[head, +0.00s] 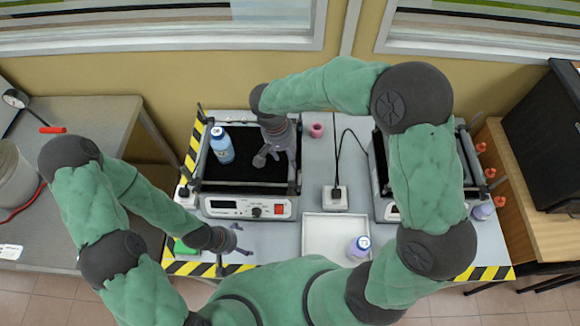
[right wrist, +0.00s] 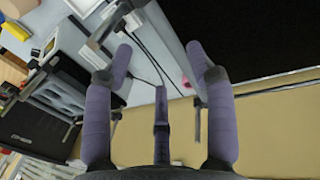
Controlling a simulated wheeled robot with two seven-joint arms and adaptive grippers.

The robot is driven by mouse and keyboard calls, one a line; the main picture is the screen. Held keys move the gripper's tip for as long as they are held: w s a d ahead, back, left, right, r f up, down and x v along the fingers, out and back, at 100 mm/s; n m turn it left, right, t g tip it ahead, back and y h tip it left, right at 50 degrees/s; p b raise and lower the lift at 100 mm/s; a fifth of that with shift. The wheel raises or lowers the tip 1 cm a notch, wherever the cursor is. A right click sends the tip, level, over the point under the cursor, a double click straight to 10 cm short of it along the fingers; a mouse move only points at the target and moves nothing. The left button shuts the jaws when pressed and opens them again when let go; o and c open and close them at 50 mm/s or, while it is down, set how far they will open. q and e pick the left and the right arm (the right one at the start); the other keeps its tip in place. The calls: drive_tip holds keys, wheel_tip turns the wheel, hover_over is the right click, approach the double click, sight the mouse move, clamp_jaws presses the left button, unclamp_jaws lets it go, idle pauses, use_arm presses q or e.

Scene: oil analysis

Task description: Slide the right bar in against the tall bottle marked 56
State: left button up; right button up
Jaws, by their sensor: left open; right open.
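A blue bottle with a white cap (head: 221,145) stands upright at the left of the left shaker's black platform (head: 240,172); I cannot read its number. A grey rail, the right bar (head: 297,165), runs along that platform's right side, partly hidden by my right arm. My right gripper (head: 275,157) is open and empty above the platform, between bottle and bar. In the right wrist view its spread purple fingers (right wrist: 158,72) have nothing between them; the black surface (right wrist: 260,40) lies beyond. My left gripper (head: 236,247) is open and empty at the table's front left.
A white tray (head: 320,236) holds another bottle (head: 358,248). A second shaker (head: 382,180) stands at the right, partly behind my right arm. A pink item (head: 316,130) and a white plug box (head: 335,198) lie between the shakers. A green block (head: 184,247) is at the front left.

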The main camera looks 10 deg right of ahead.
sight(292, 169)
drive_tip(key=f, duration=0.2)
drive_tip(key=d+f, duration=0.1)
drive_tip(key=f, duration=0.2)
drive_tip(key=f+b, duration=0.1)
drive_tip(key=f, duration=0.2)
drive_tip(key=shift+s+d+f, duration=0.2)
drive_tip(key=shift+s+d, duration=0.05)
drive_tip(key=shift+d, duration=0.05)
drive_tip(key=c, duration=1.1)
